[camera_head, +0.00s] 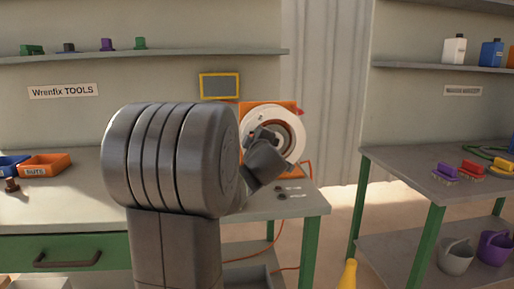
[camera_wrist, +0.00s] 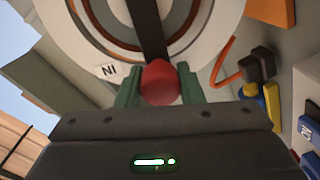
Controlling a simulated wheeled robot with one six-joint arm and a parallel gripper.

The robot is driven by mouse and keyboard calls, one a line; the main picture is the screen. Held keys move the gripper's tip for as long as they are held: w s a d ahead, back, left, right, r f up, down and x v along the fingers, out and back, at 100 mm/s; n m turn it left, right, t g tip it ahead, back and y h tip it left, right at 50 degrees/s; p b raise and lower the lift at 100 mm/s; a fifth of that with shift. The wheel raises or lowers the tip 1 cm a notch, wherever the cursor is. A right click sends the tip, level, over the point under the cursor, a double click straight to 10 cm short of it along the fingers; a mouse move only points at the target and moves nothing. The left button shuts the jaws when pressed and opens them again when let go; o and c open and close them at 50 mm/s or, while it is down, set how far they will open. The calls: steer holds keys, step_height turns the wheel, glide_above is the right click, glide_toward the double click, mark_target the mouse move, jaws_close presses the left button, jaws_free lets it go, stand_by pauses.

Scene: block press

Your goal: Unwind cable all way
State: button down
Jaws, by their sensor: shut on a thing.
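A white cable reel (camera_head: 297,148) with a dark hub stands in an orange frame (camera_head: 262,106) at the right end of the left bench. In the wrist view the reel (camera_wrist: 215,18) fills the top, with a dark crank arm (camera_wrist: 148,30) across it. The crank ends in a red knob (camera_wrist: 160,82). My gripper (camera_wrist: 158,90) is shut on this knob, one green finger on each side. In the head view my arm hides part of the reel. An orange cable (camera_head: 286,268) lies below the bench and also shows beside the reel (camera_wrist: 222,60). How much is wound is hidden.
An orange bin (camera_head: 45,166) and a blue bin stand on the left bench (camera_head: 72,200). Small dark parts (camera_head: 290,192) lie in front of the reel. A second bench (camera_head: 410,185) with brushes stands at right, past a floor gap. A yellow object (camera_head: 348,275) stands low in front.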

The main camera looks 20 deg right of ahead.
steer(key=shift+a+f+n+b, duration=0.15)
steer(key=shift+f+n+b, duration=0.45)
steer(key=shift+b, duration=0.1)
steer(key=c, duration=1)
jaws_free()
steer(key=shift+r, duration=0.1)
steer(key=shift+o, duration=0.2)
steer(key=p+v, duration=0.2)
steer(key=v, duration=1.1)
steer(key=shift+s+p, duration=0.3)
steer(key=shift+s, duration=0.05)
steer(key=shift+a, duration=0.1)
